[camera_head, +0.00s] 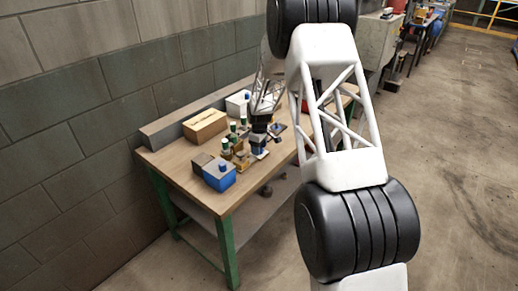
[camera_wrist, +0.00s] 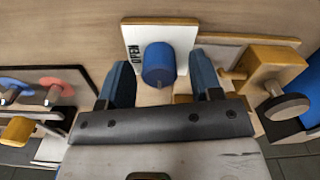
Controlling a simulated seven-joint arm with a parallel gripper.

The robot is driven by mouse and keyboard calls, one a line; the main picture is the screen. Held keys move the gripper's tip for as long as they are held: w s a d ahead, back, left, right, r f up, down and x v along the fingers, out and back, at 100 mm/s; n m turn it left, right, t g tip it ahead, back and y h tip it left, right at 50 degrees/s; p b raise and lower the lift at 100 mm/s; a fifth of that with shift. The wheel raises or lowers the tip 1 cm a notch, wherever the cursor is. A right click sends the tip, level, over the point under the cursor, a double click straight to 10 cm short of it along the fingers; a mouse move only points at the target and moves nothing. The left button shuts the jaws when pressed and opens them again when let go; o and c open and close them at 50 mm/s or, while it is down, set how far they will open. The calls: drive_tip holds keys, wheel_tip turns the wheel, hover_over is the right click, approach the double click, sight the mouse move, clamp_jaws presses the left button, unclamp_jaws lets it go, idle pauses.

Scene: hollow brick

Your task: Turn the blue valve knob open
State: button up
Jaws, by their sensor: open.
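The blue valve knob (camera_wrist: 158,65) is a round blue cylinder on a white plate (camera_wrist: 134,40) marked "OPEN" at its left side in the wrist view. My gripper (camera_wrist: 161,72) is open, with one dark blue finger on each side of the knob. A narrow gap shows between each finger and the knob, and I cannot tell how far down the fingers reach.
A wooden fixture with a yellow block (camera_wrist: 278,68) and a dark disc (camera_wrist: 287,106) is close on the right. A board with red and blue rings (camera_wrist: 42,90) lies left. On the workbench (camera_head: 183,163) stand a cardboard box (camera_head: 205,126), a blue box (camera_head: 218,177) and green-topped items (camera_head: 226,144).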

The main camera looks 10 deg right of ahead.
drive_tip(key=shift+f, duration=0.3)
drive_tip(key=c, duration=0.9)
